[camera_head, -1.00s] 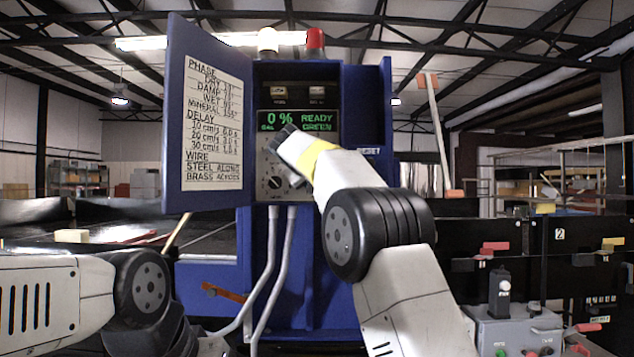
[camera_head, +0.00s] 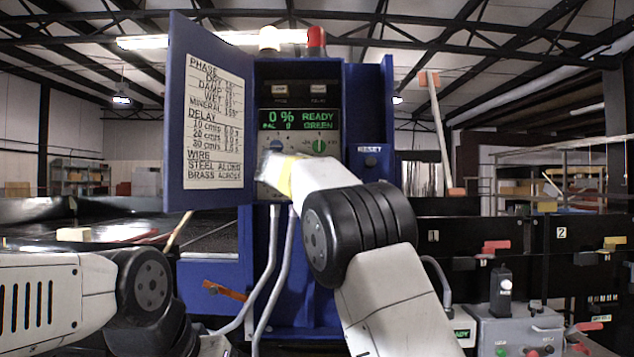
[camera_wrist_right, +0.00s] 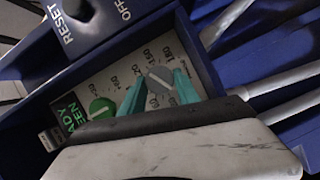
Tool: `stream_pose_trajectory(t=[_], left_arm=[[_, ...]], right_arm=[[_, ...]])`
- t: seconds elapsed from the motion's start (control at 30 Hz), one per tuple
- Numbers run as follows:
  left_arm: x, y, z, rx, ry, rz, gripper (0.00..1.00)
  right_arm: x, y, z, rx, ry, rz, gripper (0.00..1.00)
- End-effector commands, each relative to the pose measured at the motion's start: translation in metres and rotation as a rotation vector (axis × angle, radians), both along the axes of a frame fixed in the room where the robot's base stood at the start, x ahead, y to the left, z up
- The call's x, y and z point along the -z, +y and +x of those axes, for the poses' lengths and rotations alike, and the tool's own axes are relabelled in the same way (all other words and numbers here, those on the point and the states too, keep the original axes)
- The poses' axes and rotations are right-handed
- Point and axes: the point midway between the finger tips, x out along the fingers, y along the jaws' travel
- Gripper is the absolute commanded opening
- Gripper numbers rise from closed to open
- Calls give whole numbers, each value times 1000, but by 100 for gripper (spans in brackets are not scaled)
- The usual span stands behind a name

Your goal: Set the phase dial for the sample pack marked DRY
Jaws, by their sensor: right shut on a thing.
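My right gripper (camera_wrist_right: 159,90) is shut on a grey dial (camera_wrist_right: 159,76) on the control panel, its teal fingers on either side of the knob. The scale around it carries numbers, with 120, 150 and 180 legible; I take it as the phase dial. I cannot read its exact setting. In the head view my right gripper (camera_head: 268,167) covers the lower panel. The chart (camera_head: 214,120) on the open door lists PHASE with DRY, DAMP, WET and MINERAL values; the DRY number is too blurred to read surely. My left gripper and any pack marked DRY are not in view.
A green dial (camera_head: 319,146) sits beside the gripped one. The display (camera_head: 298,119) reads 0 %, READY, GREEN. The open blue door (camera_head: 180,165) flanks the panel's left. A RESET control (camera_head: 370,160) is at the right. A grey control box (camera_head: 512,330) stands lower right.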

Motion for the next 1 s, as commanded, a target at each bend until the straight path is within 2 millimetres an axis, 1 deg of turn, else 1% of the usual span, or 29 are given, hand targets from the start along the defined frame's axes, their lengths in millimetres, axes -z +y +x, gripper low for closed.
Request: stream_pose_trajectory(t=[0.47,0.5,0.57,0.6,0.87,1.0], left_arm=[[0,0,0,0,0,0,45],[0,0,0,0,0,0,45],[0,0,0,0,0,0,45],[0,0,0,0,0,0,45],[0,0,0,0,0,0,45],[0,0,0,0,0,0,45]], right_arm=[[2,0,0,0,3,-12,0],[2,0,0,0,3,-12,45],[2,0,0,0,2,-12,57],[1,0,0,0,2,-12,59],[0,0,0,0,0,-12,59],[-1,5,-10,-1,2,-10,59]])
